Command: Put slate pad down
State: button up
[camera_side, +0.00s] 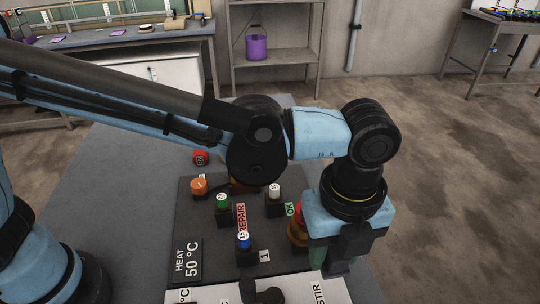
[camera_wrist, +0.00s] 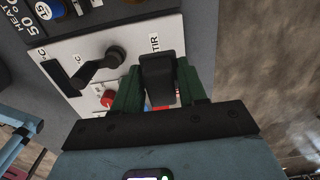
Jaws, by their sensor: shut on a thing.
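My gripper (camera_wrist: 158,72) has its two green fingers on either side of a dark slate-coloured pad (camera_wrist: 157,88) in the wrist view, and is shut on it. The pad is beside the STIR label on the white panel (camera_wrist: 80,50). Whether it is fixed to the panel or loose I cannot tell. In the side view my gripper (camera_side: 336,262) points down at the right edge of the white panel (camera_side: 310,290). There the pad cannot be made out clearly from the fingers.
A black lever (camera_wrist: 100,65) and a red button (camera_wrist: 107,98) are on the white panel left of the fingers. Behind it, a dark board (camera_side: 220,245) carries several coloured buttons, such as a blue one (camera_side: 243,241) and a green one (camera_side: 222,202). Bare grey tabletop (camera_side: 130,200) lies to the left.

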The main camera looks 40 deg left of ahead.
aim_at(323, 289)
notch_tip(323, 289, down, 9)
jog(key=shift+f, duration=0.1)
dwell(0.4)
jog(key=shift+f, duration=0.2)
jog(key=o, duration=1.2)
notch_tip(323, 289, up, 12)
jog(key=shift+r, duration=0.15)
jog(key=w+a+r+n+t+h, duration=0.1)
jog(key=w+a+r+n, duration=0.1)
jog(key=a+n, duration=0.5)
jog(key=w+a+r+n+t, duration=0.15)
jog(key=a+n, duration=0.25)
jog(key=a, duration=0.5)
jog(key=s+a+f+n+t, duration=0.1)
jog(key=a+n+t, duration=0.1)
jog(key=a+n, duration=0.6)
jog(key=s+a+f+n+t+y, duration=0.1)
jog(key=s+a+f+n+t, duration=0.1)
jog(key=a+n, duration=0.6)
jog(key=shift+a+f+t, duration=0.25)
jog(key=shift+a+t, duration=0.1)
jog(key=shift+a, duration=0.75)
